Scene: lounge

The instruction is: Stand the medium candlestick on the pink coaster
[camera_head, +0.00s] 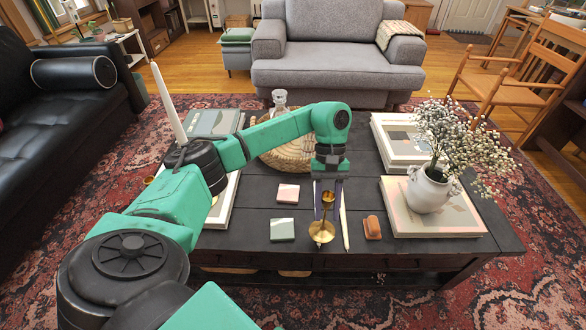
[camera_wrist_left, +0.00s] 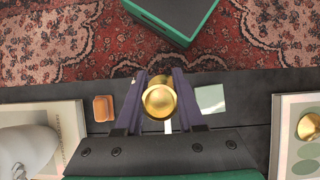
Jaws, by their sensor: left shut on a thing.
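A brass candlestick (camera_head: 322,231) with a round foot is upright between the fingers of my left gripper (camera_head: 328,192). In the left wrist view I look down on the candlestick's round cup (camera_wrist_left: 160,101), with the gripper's fingers (camera_wrist_left: 160,98) shut on it from both sides. I cannot tell whether its foot touches the table. The pink coaster (camera_head: 288,193) lies flat and bare on the dark table, left of the candlestick and farther back. A pale green coaster (camera_head: 282,230) lies left of the candlestick. My right gripper is not in view.
A white taper (camera_head: 345,228) and an orange-brown block (camera_head: 372,228) lie right of the candlestick. A woven tray (camera_head: 283,158) is behind. Books (camera_head: 445,222) with a white flower vase (camera_head: 428,190) stand right. A tall white candle (camera_head: 168,103) rises behind my left arm.

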